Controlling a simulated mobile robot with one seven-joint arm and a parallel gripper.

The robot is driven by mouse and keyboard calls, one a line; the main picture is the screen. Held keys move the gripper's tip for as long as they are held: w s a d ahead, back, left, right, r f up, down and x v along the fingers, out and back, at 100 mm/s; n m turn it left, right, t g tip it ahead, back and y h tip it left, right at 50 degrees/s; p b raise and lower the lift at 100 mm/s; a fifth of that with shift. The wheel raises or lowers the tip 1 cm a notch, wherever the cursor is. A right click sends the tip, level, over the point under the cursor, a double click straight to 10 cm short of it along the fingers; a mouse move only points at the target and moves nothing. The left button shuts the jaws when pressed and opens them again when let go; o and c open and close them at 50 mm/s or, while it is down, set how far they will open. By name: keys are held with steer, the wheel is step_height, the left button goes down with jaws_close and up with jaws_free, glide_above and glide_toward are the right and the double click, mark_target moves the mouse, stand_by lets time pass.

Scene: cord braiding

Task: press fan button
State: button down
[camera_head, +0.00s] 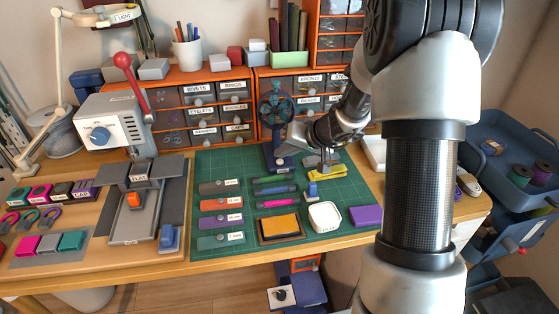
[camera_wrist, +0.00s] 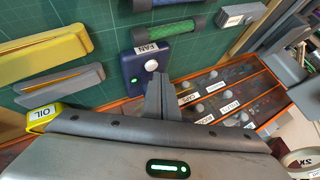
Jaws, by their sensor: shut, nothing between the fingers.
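The desk fan (camera_head: 276,103) is dark blue and stands upright at the back of the green mat, in front of the drawers. In the wrist view its blue base (camera_wrist: 133,66) carries a FAN label and a round white button (camera_wrist: 151,65). My gripper (camera_wrist: 160,82) is shut and empty, its fingertips right beside the button in the picture. I cannot tell whether they touch it. In the head view my gripper (camera_head: 284,138) reaches in from the right, next to the fan's post, and the button is too small to make out there.
A yellow stapler-like tool (camera_head: 327,171) lies right of the fan. Orange drawer units (camera_head: 207,76) stand close behind. Several coloured rods lie on the green cutting mat (camera_head: 216,162), with a white dish (camera_head: 325,216) in front. A press with a red-knobbed lever (camera_head: 123,61) stands at left.

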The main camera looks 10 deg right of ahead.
steer(key=shift+f, duration=0.1)
steer(key=shift+f, duration=0.35)
stand_by(0.5)
steer(key=shift+r, duration=0.45)
steer(key=shift+r+p, duration=1.6)
steer(key=shift+r, duration=1.4)
steer(key=shift+r, duration=0.1)
